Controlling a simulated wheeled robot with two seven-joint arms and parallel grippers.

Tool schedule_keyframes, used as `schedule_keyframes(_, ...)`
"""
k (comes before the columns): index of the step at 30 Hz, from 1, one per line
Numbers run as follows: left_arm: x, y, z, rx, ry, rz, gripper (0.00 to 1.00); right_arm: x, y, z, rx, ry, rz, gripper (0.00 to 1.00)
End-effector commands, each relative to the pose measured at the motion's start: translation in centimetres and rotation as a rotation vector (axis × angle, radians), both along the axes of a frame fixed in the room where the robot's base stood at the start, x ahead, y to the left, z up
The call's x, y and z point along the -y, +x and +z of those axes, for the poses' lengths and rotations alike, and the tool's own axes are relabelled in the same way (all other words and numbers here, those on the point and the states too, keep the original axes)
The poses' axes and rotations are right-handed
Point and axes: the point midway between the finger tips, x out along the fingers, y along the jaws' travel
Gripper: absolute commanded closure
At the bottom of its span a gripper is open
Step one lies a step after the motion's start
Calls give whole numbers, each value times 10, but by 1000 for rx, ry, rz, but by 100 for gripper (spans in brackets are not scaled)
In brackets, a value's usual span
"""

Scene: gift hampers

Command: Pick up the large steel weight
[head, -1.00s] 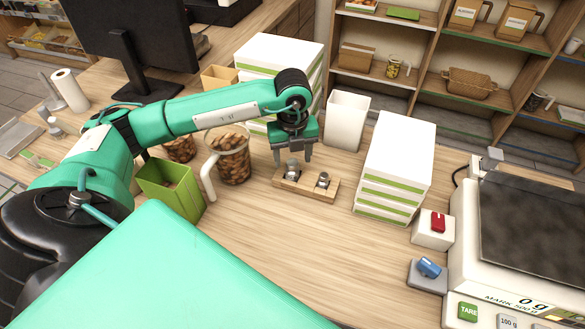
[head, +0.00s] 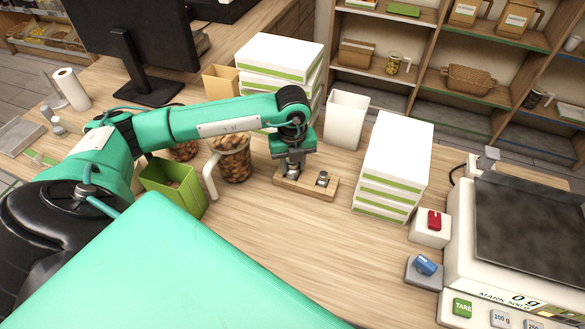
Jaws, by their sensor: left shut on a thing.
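My left gripper (head: 292,165) points down over the left end of a small wooden block (head: 309,187). It is shut on the steel weight (head: 292,173) at that end, which is mostly hidden between the fingers. The weight still appears to be in its place in the block. A second steel weight (head: 322,179) stands in the right end of the block, uncovered. My right gripper is not in view.
A nut-filled jug (head: 233,160) and a green box (head: 176,190) stand to the left. A white bin (head: 345,120) is behind, and stacked white boxes (head: 396,160) stand to the right. A scale (head: 520,235) is at far right. The table front is clear.

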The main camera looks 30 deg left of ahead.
Motion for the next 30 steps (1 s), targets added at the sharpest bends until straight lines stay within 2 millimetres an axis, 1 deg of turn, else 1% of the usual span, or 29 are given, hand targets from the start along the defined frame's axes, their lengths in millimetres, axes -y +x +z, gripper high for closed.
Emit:
schedule_keyframes(8,0,1,7,3,-1,0,100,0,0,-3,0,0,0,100)
schedule_keyframes(11,0,1,16,5,-1,0,100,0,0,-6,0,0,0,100)
schedule_keyframes(14,0,1,31,6,0,0,100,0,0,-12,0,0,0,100)
schedule_keyframes(17,0,2,53,9,0,0,100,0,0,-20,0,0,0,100)
schedule_keyframes(24,0,1,120,9,0,-2,100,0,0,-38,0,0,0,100)
schedule_keyframes(27,0,1,146,9,0,-1,100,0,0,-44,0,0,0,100)
schedule_keyframes(30,0,1,165,7,0,0,100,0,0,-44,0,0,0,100)
